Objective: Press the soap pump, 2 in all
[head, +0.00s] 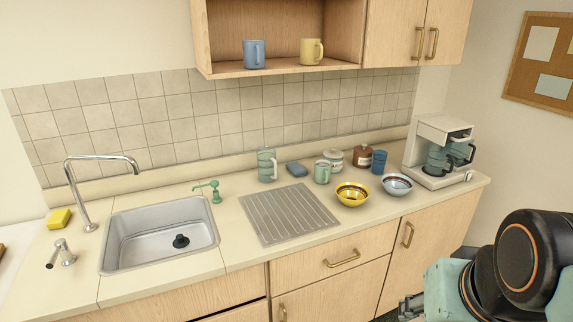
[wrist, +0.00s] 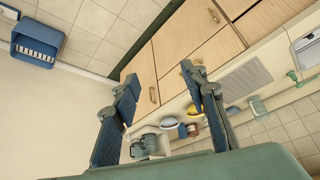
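A green soap pump (head: 214,191) with a thin spout pointing left stands on the counter just behind the right end of the sink (head: 160,234). In the wrist view, a green shape at the right edge (wrist: 293,75) looks like the same pump. My gripper (head: 410,306) is at the lower right of the head view, in front of the cabinets and well away from the pump; my arm partly hides it. In the wrist view, my gripper (wrist: 160,75) has its two fingers spread wide with nothing between them.
A chrome faucet (head: 85,190), a small chrome fixture (head: 62,254) and a yellow sponge (head: 59,218) are left of the sink. Right of the pump are a drainboard (head: 288,214), bowls, mugs, jars and a coffee maker (head: 440,150). A shelf (head: 285,68) holding mugs hangs above.

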